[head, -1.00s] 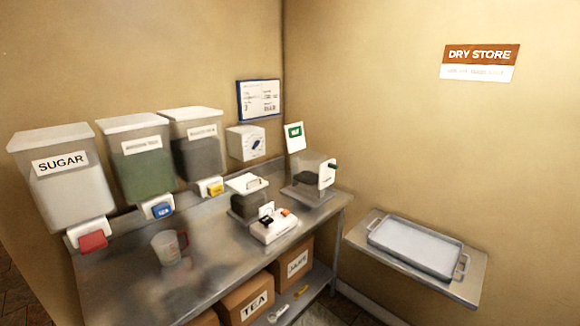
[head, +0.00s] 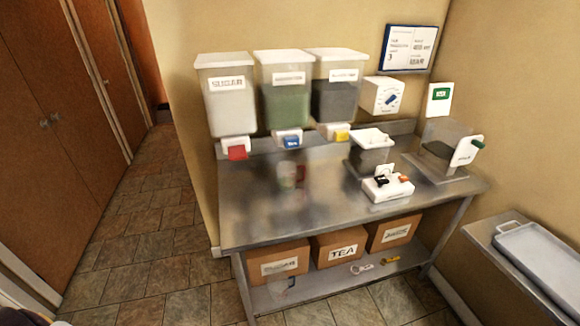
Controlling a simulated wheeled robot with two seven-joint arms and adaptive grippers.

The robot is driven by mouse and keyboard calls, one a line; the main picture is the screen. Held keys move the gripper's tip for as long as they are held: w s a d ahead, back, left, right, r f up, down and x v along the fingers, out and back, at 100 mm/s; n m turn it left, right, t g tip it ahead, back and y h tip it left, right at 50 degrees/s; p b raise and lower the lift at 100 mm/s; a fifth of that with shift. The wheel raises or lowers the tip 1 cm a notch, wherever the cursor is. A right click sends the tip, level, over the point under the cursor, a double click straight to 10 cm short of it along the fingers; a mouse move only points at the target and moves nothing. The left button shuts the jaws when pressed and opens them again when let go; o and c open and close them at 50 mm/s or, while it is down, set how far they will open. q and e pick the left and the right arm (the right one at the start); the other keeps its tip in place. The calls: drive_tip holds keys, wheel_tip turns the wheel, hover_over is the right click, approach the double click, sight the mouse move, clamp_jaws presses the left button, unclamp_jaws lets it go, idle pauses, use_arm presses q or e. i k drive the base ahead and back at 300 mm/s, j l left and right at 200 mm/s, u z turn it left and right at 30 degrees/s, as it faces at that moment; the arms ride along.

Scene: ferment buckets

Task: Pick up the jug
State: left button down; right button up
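Neither of my grippers shows in the head view, and nothing is seen touching the jug.
Behind the jug hang a sugar dispenser (head: 230,105), a green-filled dispenser (head: 285,105) and a dark-filled one (head: 335,100). A white device (head: 387,189) sits to the right. Boxes (head: 342,245) fill the lower shelf. Tiled floor (head: 150,235) lies open at left.

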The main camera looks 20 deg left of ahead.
sight(292, 176)
drive_tip(key=i+l+u, duration=0.15)
drive_tip(key=l, duration=0.3)
drive_tip(key=i+l+u, duration=0.1)
drive_tip(key=l, duration=0.35)
drive_tip(key=i+l+u, duration=0.15)
drive_tip(key=l, duration=0.35)
drive_tip(key=i+l+u, duration=0.15)
drive_tip(key=l, duration=0.35)
drive_tip(key=i+l+u, duration=0.15)
drive_tip(key=l, duration=0.35)
